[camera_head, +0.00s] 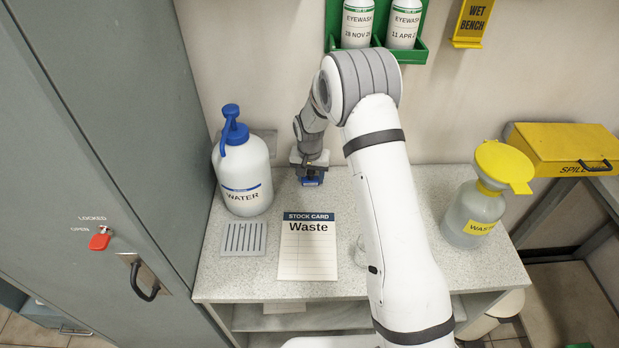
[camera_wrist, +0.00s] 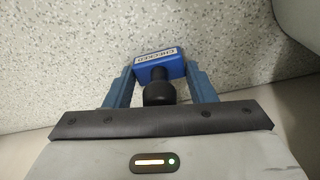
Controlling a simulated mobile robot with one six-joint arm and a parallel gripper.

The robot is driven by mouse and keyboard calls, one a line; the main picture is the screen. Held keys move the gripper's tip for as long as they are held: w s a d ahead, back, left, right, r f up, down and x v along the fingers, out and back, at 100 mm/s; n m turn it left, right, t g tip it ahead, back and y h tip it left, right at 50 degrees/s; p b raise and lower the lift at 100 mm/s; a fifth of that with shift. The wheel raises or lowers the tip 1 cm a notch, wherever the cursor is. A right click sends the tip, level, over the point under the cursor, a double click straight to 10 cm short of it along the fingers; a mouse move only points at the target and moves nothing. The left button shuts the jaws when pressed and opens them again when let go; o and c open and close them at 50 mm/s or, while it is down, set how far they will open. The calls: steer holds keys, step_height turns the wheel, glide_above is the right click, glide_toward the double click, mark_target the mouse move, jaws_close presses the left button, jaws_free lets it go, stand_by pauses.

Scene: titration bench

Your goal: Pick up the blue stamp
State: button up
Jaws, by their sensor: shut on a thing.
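The blue stamp (camera_wrist: 157,67) has a blue block with a white label and a black knob handle (camera_wrist: 158,92). In the wrist view it sits between the two blue fingers of my gripper (camera_wrist: 160,84), which is shut on it. In the head view my gripper (camera_head: 310,172) is at the back of the bench, right of the water bottle, with a bit of the blue stamp (camera_head: 312,181) showing below it. I cannot tell whether the stamp touches the bench top.
The water bottle (camera_head: 243,175) stands left of my gripper. A grey slotted plate (camera_head: 243,238) and the Waste stock card (camera_head: 308,255) lie in front. A small clear glass item stands beside my arm, partly hidden. A waste bottle (camera_head: 474,215) with yellow funnel stands right. The wall is close behind.

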steer(key=shift+c, duration=0.8)
step_height(320, 180, up, 10)
steer(key=shift+b, duration=0.7)
